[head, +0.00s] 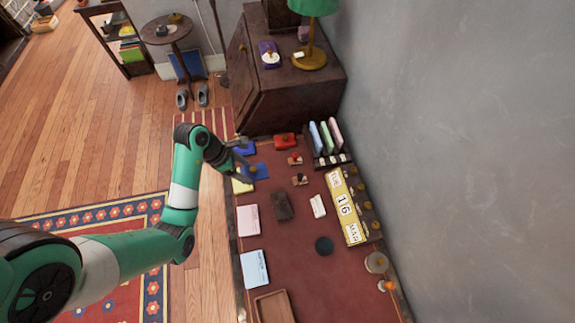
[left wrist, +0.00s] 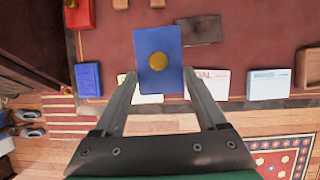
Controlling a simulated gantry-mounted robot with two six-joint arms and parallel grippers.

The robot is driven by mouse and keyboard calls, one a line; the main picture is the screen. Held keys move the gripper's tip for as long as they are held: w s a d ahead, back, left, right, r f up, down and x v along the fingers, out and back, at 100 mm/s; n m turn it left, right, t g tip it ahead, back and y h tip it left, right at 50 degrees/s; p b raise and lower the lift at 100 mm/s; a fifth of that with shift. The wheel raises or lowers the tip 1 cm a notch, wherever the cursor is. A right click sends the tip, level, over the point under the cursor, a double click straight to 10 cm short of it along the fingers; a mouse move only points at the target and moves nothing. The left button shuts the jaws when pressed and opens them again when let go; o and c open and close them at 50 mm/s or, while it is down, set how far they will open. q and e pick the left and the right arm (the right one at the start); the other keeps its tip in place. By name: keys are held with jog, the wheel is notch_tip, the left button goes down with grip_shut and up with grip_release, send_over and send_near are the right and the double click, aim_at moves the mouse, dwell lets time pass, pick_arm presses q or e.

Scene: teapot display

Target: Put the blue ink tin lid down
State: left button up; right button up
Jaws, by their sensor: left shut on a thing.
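The blue ink tin lid (left wrist: 158,83) is a flat blue rectangle with a round gold knob. In the left wrist view it sits between the two fingers of my left gripper (left wrist: 159,75), which is shut on its sides. In the head view the lid (head: 262,173) is at the left edge of the red-brown desk top, beside my left gripper (head: 244,163). I cannot tell how high the lid is above the desk. A blue block-like thing, perhaps the tin (left wrist: 88,80), lies on the desk apart from the lid. My right gripper is not in view.
A yellow pad (left wrist: 150,98) is partly hidden under the lid and fingers. A red tin (head: 285,140), stamps (head: 299,180), a dark pad (head: 283,206), a pink card (head: 247,220) and a yellow calendar (head: 344,207) stand around. The desk's lower middle has bare room.

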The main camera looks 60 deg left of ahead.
pick_arm(q)
jog(key=w+a+f+b, duration=0.2)
jog(key=f, duration=0.1)
jog(key=w+a+f+b, duration=0.2)
jog(key=w+f, duration=0.1)
jog(key=f, duration=0.1)
jog(key=w+a+f+b, duration=0.1)
jog(key=w+f+b, duration=0.2)
jog(key=shift+a+f, duration=0.25)
jog(key=shift+a, duration=0.15)
jog(key=shift+w+a, duration=0.15)
notch_tip(320, 180, down, 4)
jog(key=shift+w+a+r+b, duration=0.15)
jog(key=shift+r+b, duration=0.1)
jog(key=shift+b, duration=0.95)
jog(key=shift+f, duration=0.15)
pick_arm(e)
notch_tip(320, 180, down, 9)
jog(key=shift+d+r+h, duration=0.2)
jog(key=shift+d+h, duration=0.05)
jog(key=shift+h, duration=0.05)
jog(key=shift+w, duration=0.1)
